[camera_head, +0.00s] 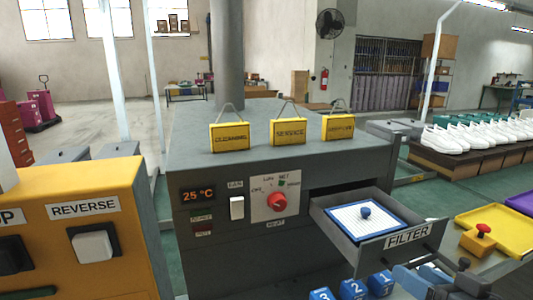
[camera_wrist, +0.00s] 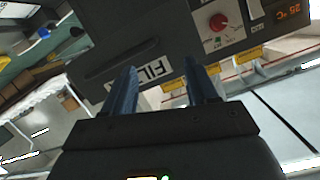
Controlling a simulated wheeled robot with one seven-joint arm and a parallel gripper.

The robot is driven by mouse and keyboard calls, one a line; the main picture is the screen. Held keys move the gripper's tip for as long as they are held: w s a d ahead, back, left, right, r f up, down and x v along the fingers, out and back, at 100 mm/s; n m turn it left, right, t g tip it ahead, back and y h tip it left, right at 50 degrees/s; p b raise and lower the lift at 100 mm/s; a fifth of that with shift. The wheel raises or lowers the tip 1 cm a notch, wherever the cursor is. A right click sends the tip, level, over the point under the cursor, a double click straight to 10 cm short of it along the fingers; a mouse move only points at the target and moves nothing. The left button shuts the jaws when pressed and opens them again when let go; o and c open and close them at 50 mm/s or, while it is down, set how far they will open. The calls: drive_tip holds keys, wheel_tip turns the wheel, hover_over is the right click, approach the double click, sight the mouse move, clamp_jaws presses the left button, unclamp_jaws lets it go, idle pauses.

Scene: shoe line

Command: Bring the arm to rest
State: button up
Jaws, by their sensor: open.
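My gripper (camera_wrist: 162,72) shows in the wrist view with its two blue fingers apart and nothing between them. Beyond the fingers are the grey drawer front with its FILTER label (camera_wrist: 152,76) and the machine's control panel, seen upside down. In the head view, part of my arm shows at the bottom right, in front of the open drawer (camera_head: 430,238). I cannot make out the fingertips clearly in the head view.
The grey machine (camera_head: 330,160) carries a red dial (camera_head: 277,202), a white switch (camera_head: 237,208) and several yellow signs on top. A yellow REVERSE box (camera_head: 100,240) stands left. Blue numbered blocks (camera_head: 352,289) sit at the bottom. A yellow tray (camera_head: 500,222) and white shoes (camera_head: 470,136) are right.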

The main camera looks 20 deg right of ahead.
drive_tip(key=s+a+f+m+g+h+b, duration=0.1)
drive_tip(key=s+a+f+m+h+b, duration=0.15)
drive_tip(key=s+a+f, duration=0.95)
drive_tip(key=s+a+n+y+b, duration=0.2)
drive_tip(key=s+n+b, duration=0.2)
drive_tip(key=s, duration=1.3)
drive_tip(key=shift+s+n+t, duration=0.15)
drive_tip(key=shift+n+t, duration=0.25)
drive_tip(key=shift+n, duration=0.35)
drive_tip(key=shift+a, duration=0.1)
